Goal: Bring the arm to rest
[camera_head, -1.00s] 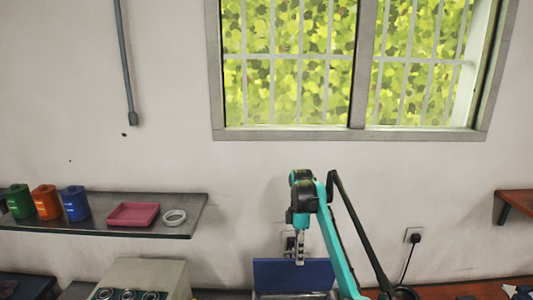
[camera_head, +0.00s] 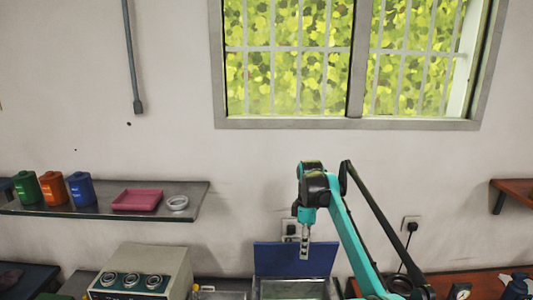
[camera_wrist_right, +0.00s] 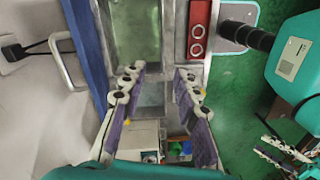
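My right gripper (camera_head: 305,254) hangs pointing down in front of the raised blue lid (camera_head: 278,260) of a metal box (camera_head: 290,290). In the right wrist view its two fingers (camera_wrist_right: 157,105) are spread apart with nothing between them. A pale bearing ring (camera_head: 178,203) lies on the wall shelf, well left of the gripper. Several rings (camera_head: 131,279) sit on the beige machine (camera_head: 160,260) at lower left. My left gripper does not show in the head view. White-padded fingers at the lower right of the wrist view may be its own; their state is unclear.
The wall shelf (camera_head: 100,212) holds a pink tray (camera_head: 138,199) and green, orange and blue canisters (camera_head: 81,190). A brown bench (camera_head: 470,283) is at lower right. A second shelf (camera_head: 513,192) juts from the right.

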